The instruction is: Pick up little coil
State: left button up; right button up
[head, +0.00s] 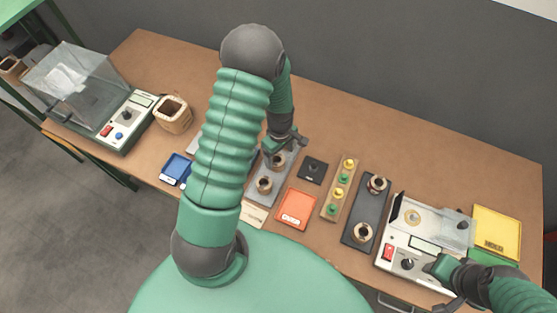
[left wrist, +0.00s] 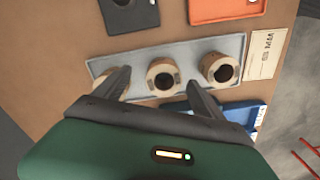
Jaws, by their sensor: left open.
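Small tan coils with dark centres stand on a grey tray (head: 255,203) in the middle of the table. Two show in the head view, a nearer coil (head: 264,184) and a farther coil (head: 278,161). My left gripper (head: 285,145) is over the far end of this tray. In the left wrist view my left gripper (left wrist: 158,92) is open, with one coil (left wrist: 161,77) between its fingers, not gripped. Another coil (left wrist: 219,69) is to the right, and a third (left wrist: 102,79) is partly hidden behind the left finger. My right gripper (head: 440,268) is by the white device.
A dark tray (head: 365,212) holds two larger-looking coils. The white device (head: 408,245) with a clear cover is right of it. An orange tray (head: 296,210), a black pad (head: 313,170) and a blue bin (head: 175,169) surround the grey tray. The table's back is clear.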

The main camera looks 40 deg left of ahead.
aim_at(277, 161)
pick_arm(q)
jog(key=f, duration=0.2)
jog(key=s+f+p, duration=0.1)
jog(key=shift+a+f, duration=0.1)
jog(key=shift+f, duration=0.25)
jog(key=shift+a+f, duration=0.1)
jog(key=shift+f, duration=0.25)
jog(key=shift+w+a+f, duration=0.2)
jog(key=shift+a, duration=0.05)
jog(key=shift+s+d+r, duration=0.1)
jog(key=shift+d, duration=0.1)
jog(key=c, duration=1.1)
jog(key=shift+a, duration=0.1)
jog(key=c, duration=0.5)
